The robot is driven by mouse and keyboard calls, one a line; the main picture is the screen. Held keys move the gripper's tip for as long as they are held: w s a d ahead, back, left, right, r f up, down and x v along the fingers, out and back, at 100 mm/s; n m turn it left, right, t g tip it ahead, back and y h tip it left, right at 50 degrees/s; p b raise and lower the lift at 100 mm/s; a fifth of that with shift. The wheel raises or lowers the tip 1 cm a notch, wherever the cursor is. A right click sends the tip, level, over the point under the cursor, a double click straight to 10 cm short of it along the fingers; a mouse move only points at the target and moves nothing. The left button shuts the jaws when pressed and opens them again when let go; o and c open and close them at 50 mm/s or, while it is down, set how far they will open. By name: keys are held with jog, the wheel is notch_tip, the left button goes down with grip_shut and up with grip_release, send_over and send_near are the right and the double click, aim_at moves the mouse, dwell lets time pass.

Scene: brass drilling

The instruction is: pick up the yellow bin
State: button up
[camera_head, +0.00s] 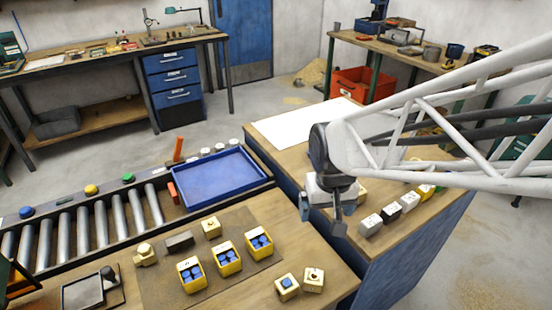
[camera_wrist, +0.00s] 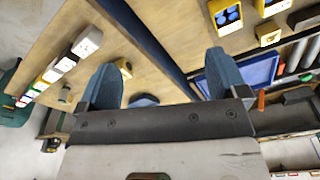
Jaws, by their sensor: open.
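Three yellow bins with blue round pieces inside stand in a slanting row on a brown mat: a left bin (camera_head: 193,287), a middle bin (camera_head: 232,269) and a right bin (camera_head: 263,252). My gripper (camera_head: 322,217) hangs to the right of them, higher up, over the gap between the two benches. It is open, with nothing between its fingers. In the wrist view its two blue fingers (camera_wrist: 160,70) stand apart. A yellow bin (camera_wrist: 229,28) shows at the top there, beyond the right finger, with part of another bin (camera_wrist: 270,9) beside it.
Two small blocks (camera_head: 287,288) lie right of the bins; a yellow block (camera_head: 211,228) and a dark block (camera_head: 179,241) lie behind them. A blue tray (camera_head: 215,180) sits by the roller conveyor (camera_head: 80,228). Several blocks (camera_head: 390,212) line the right bench.

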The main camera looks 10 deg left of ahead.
jog(key=a+f+n, duration=0.2)
jog(key=a+f, duration=0.4)
jog(key=a, duration=0.5)
jog(key=n+g, duration=0.1)
jog(key=n, duration=0.1)
send_over(228, 263)
notch_tip(228, 263, down, 9)
jog(key=shift+s+a+r, duration=0.15)
jog(key=shift+s+r, duration=0.05)
jog(key=shift+f, duration=1.3)
jog(key=shift+w+f, duration=0.15)
jog(key=shift+f, duration=2.45)
